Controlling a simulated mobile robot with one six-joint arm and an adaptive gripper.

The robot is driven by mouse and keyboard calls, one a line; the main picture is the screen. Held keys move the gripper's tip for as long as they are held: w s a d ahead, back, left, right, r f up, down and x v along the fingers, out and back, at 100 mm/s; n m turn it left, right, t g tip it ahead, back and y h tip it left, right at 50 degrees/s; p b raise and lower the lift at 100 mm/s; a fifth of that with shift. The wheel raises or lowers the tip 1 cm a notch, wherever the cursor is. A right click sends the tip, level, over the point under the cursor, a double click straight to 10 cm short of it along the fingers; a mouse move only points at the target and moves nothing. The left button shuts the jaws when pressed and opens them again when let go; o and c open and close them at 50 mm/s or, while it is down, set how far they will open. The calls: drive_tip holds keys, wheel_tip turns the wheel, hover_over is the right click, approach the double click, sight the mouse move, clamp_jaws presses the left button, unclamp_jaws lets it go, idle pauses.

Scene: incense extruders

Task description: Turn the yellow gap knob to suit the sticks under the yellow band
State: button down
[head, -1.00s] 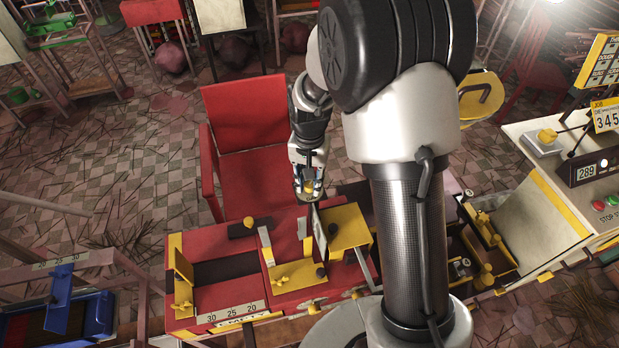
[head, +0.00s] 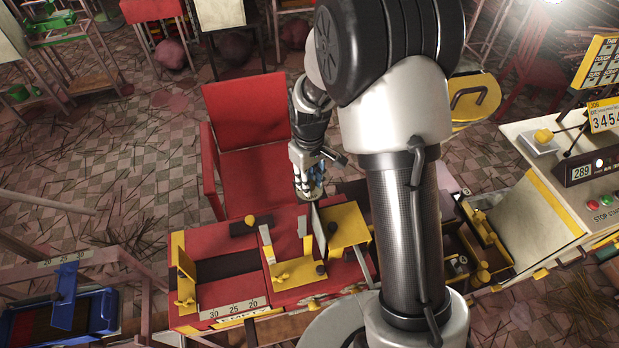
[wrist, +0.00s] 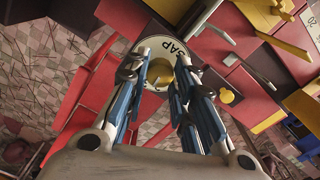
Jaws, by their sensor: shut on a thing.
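My gripper (head: 312,192) points down at the back edge of the red machine (head: 235,292). In the wrist view my gripper (wrist: 163,60) has its blue-sided fingers closed around the yellow gap knob (wrist: 158,76). The knob sits on a pale round dial (wrist: 187,28) lettered GAP, partly covered by the fingers. In the head view the knob is hidden by my gripper. A scale plate (head: 234,308) marked 30, 25, 20 lies along the machine's front. I cannot make out which sticks lie under a yellow band.
A yellow block (head: 347,227) with a dark knob stands just right of my gripper. A red chair (head: 246,125) is behind the machine. At right is a console with a display reading 289 (head: 581,172) and buttons. A blue tray (head: 60,312) stands at left.

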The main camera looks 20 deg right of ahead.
drive_tip(key=n, duration=0.5)
drive_tip(key=shift+n, duration=0.3)
drive_tip(key=shift+p, duration=0.3)
drive_tip(key=c, duration=1.3)
unclamp_jaws()
drive_tip(key=shift+c, duration=0.2)
wheel_tip(320, 180, up, 12)
